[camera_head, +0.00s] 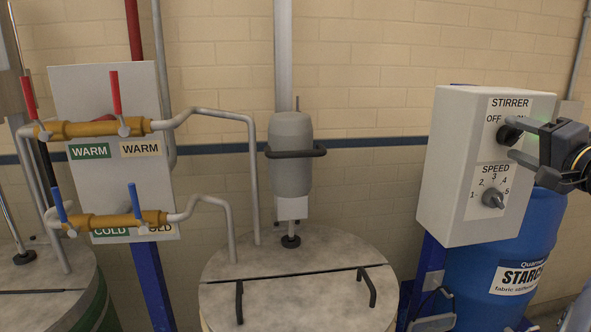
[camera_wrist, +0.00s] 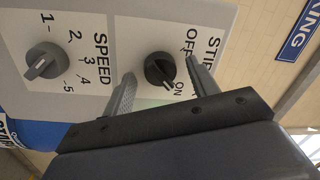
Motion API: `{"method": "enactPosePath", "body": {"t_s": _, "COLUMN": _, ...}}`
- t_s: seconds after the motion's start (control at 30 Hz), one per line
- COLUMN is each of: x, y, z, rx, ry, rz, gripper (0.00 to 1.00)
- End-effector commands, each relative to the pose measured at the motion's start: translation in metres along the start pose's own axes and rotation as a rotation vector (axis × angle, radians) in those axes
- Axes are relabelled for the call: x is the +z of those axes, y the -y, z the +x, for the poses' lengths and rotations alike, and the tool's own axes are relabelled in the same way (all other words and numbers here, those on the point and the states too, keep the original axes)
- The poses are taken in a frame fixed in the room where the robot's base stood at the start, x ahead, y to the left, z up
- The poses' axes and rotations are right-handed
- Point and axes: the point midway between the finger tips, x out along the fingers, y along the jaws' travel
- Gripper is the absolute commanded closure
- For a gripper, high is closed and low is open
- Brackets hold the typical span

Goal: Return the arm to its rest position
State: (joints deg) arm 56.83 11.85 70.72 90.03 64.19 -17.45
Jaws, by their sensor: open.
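My gripper (camera_head: 512,138) is open at the front of the grey stirrer control box (camera_head: 441,165). Its two fingers, also seen in the wrist view (camera_wrist: 160,68), stand on either side of the black stirrer knob (camera_wrist: 159,69), with a visible gap at each side. The knob's pointer appears turned toward the ON label. In the head view the knob (camera_head: 507,134) is partly covered by the fingers. The arm reaches in from the right edge of the head view; most of it is out of frame.
The speed knob (camera_head: 492,198) sits below on the same box; it also shows in the wrist view (camera_wrist: 43,62). A blue starch drum (camera_head: 540,235) stands behind and right. A lidded tank (camera_head: 300,290) with pipes is at the middle; warm and cold valves (camera_head: 100,128) are left.

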Motion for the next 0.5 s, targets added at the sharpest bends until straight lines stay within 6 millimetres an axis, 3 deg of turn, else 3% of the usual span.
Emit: {"method": "enactPosePath", "body": {"t_s": 0.5, "x": -0.0017, "y": 0.0013, "z": 0.0, "rx": 0.012, "ry": 0.033, "rz": -0.443, "gripper": 0.44}}
